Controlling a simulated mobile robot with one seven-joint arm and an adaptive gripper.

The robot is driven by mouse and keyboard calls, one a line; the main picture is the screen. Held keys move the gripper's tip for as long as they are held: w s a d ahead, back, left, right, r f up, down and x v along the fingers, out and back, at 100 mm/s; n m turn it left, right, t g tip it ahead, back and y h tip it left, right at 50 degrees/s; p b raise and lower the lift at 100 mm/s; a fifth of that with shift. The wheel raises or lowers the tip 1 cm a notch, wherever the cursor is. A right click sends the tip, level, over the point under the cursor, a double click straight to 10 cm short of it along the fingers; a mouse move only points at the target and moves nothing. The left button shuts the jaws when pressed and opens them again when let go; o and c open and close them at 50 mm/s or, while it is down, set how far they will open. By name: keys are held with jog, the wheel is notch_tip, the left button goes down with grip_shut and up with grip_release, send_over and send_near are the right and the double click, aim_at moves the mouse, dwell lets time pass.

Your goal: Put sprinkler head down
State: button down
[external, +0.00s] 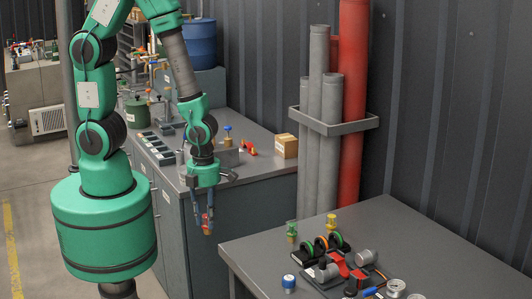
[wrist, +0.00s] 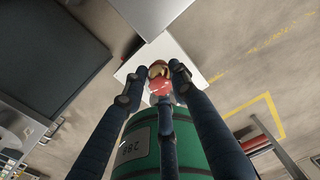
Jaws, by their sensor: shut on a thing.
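My gripper (external: 208,218) hangs pointing down in the gap between the far counter and the near table. It is shut on a small red and brass-coloured piece, the sprinkler head (wrist: 159,77), which sits between the fingertips (wrist: 158,72) in the wrist view. In the external view the sprinkler head (external: 207,231) is a small reddish bit at the fingertips. It is held in the air, apart from any surface. Its exact shape is too small to tell.
The near table (external: 410,232) holds several fittings, including a blue-capped piece (external: 289,283), a green-topped piece (external: 292,231) and red parts. Its right side is bare. The far counter (external: 265,165) carries a cardboard box (external: 286,146) and fittings. Grey and red pipes (external: 352,100) stand behind.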

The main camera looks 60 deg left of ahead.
jog(key=shift+w, duration=0.1)
jog(key=shift+w+r, duration=0.1)
jog(key=shift+w, duration=0.45)
jog(key=w+a+n+p, duration=0.2)
jog(key=w+a+n, duration=0.3)
jog(key=w, duration=0.7)
jog(key=w+a+n+p, duration=0.3)
jog(key=w+a, duration=0.5)
jog(key=w, duration=0.5)
jog(key=w+a+n+p, duration=0.1)
jog(key=w+a, duration=0.3)
jog(key=a, duration=0.7)
jog(key=w+a+f+n+p, duration=0.1)
jog(key=w+a+n, duration=0.3)
jog(key=a, duration=0.7)
jog(key=w+a+f+n+p, duration=0.1)
jog(key=w+a, duration=0.3)
jog(key=a, duration=0.7)
jog(key=shift+w+n+p, duration=0.35)
jog(key=shift+n+p, duration=0.3)
jog(key=shift+n, duration=0.15)
